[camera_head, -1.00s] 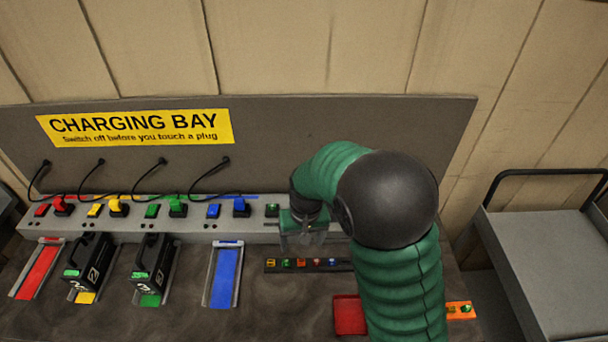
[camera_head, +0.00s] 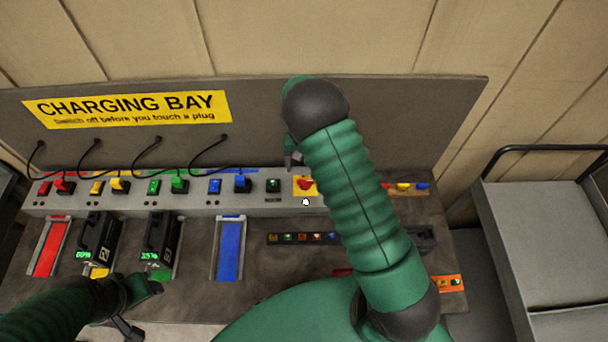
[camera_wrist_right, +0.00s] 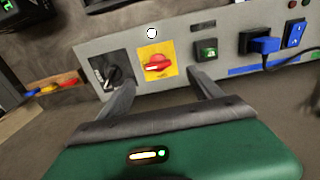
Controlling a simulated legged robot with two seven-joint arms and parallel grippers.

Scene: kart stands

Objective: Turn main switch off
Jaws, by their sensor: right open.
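A red rotary handle on a yellow plate (camera_head: 304,186), which looks like the main switch, sits on the front of the grey panel. In the right wrist view the red handle (camera_wrist_right: 157,64) lies crosswise on its plate. My right gripper (camera_head: 293,160) is beside and above it in the head view, partly hidden by its own arm. In the wrist view the right gripper's fingers (camera_wrist_right: 161,84) are spread and empty, with the handle showing between and beyond them. My left gripper (camera_head: 138,298) is low at the left near the battery docks; its jaw opening is unclear.
A green button (camera_head: 273,186) and a black rotary knob (camera_wrist_right: 113,78) flank the yellow plate. Coloured plugs and rocker switches (camera_head: 178,186) with black cables line the panel at left. Two black batteries (camera_head: 158,236) stand in docks below. A grey cart (camera_head: 545,235) is at right.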

